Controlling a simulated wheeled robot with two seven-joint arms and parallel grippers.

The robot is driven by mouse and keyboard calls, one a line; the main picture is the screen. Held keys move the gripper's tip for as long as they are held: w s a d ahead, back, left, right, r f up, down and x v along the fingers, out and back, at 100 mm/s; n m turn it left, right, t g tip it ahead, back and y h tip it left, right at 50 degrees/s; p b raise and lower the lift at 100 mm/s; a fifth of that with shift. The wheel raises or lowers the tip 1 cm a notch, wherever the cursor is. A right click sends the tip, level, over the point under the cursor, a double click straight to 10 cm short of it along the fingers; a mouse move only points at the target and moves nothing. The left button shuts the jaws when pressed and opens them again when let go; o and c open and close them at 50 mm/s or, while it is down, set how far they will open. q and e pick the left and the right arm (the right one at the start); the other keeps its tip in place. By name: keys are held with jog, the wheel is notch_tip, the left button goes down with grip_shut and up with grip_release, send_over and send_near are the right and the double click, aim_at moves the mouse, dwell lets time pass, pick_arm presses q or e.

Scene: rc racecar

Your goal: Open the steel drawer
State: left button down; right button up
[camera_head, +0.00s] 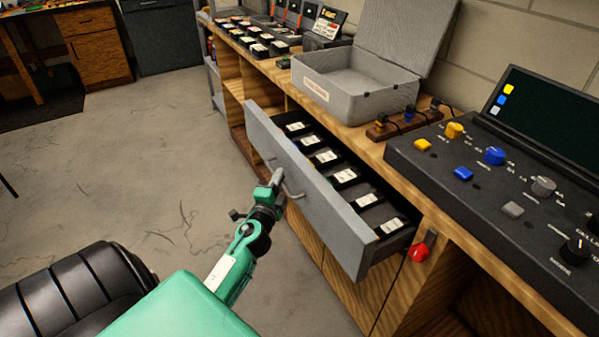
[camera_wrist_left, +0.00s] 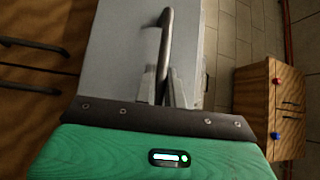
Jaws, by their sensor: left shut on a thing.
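The steel drawer (camera_head: 315,195) is pulled out from the wooden bench. Its grey front stands well away from the bench face, and several dark items with white labels (camera_head: 345,176) show inside. My left gripper (camera_head: 277,180) is at the drawer's bar handle (camera_head: 292,190). In the left wrist view the handle (camera_wrist_left: 165,45) runs between the fingers (camera_wrist_left: 168,88), and the gripper is shut on it. The drawer front (camera_wrist_left: 115,50) also fills the middle of that view. My right gripper is not in view.
On the bench top are an open grey case (camera_head: 350,95), a black control console (camera_head: 490,185) with coloured knobs, and a row of small dark boxes (camera_head: 262,40). A red knob (camera_head: 418,252) hangs right of the drawer. The concrete floor (camera_head: 130,150) left of the drawer is clear.

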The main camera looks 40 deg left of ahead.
pick_arm(q)
jog(key=shift+s+a, duration=0.35)
jog(key=shift+s, duration=0.5)
jog(key=shift+s+a, duration=0.35)
jog(key=shift+s, duration=0.5)
jog(key=shift+s+a, duration=0.35)
jog(key=shift+s, duration=0.5)
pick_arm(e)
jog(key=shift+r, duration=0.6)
pick_arm(q)
jog(key=c, duration=1.5)
grip_release()
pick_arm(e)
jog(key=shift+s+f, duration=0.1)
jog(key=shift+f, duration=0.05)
